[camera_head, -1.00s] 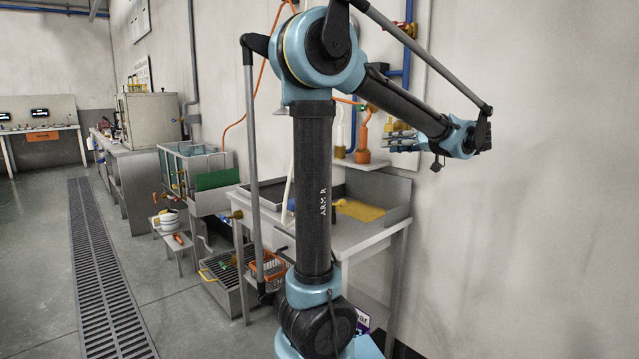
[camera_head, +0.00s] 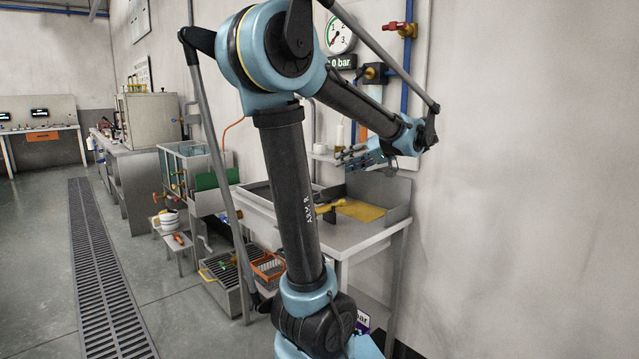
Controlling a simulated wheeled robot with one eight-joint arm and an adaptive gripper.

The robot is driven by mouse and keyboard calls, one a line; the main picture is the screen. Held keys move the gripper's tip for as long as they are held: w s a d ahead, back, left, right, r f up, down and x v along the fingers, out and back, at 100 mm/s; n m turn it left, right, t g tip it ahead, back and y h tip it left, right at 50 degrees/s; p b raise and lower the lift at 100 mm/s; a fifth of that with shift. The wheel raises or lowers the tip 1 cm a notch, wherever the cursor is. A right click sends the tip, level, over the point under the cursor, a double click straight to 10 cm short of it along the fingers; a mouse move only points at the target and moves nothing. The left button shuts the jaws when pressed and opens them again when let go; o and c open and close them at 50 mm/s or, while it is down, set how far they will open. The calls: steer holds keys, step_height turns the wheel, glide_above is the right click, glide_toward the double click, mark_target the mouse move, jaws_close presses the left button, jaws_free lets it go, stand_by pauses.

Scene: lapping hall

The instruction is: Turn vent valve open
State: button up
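A red-handled valve (camera_head: 401,29) with a brass body sits on the blue pipe at the upper right of the wall. A dark fitting with a brass part (camera_head: 376,73) is lower on the same pipework. I cannot tell which of these, if either, is the vent valve. My gripper (camera_head: 352,158) is in front of the wall above the sink bench, its fingers pointing left. It is below and apart from the red-handled valve. No object shows clearly in it. The fingers are small, and their opening is unclear. My forearm and wrist hide part of the pipework.
A round gauge (camera_head: 340,35) and a dark bar display (camera_head: 341,62) are on the wall, partly covered by my arm. The bench (camera_head: 372,232) has a raised back and a yellow mat (camera_head: 361,211). A small stool (camera_head: 176,243) stands left. The floor around the grating (camera_head: 95,270) is clear.

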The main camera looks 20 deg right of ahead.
steer(key=a+f+g, duration=0.2)
steer(key=a+f, duration=0.3)
steer(key=a, duration=0.4)
steer(key=shift+s+a+g+h, duration=0.2)
steer(key=shift+s+g+h, duration=0.1)
steer(key=shift+s+g, duration=0.1)
steer(key=s+a+f+g+h, duration=0.35)
steer(key=s+a+f, duration=0.45)
steer(key=a+f, duration=0.4)
steer(key=s+a+f+g+h, duration=0.1)
steer(key=s+f+h, duration=0.3)
steer(key=s+f, duration=0.6)
steer(key=shift+a+f, duration=0.55)
steer(key=shift+a, duration=0.25)
steer(key=shift+g, duration=0.25)
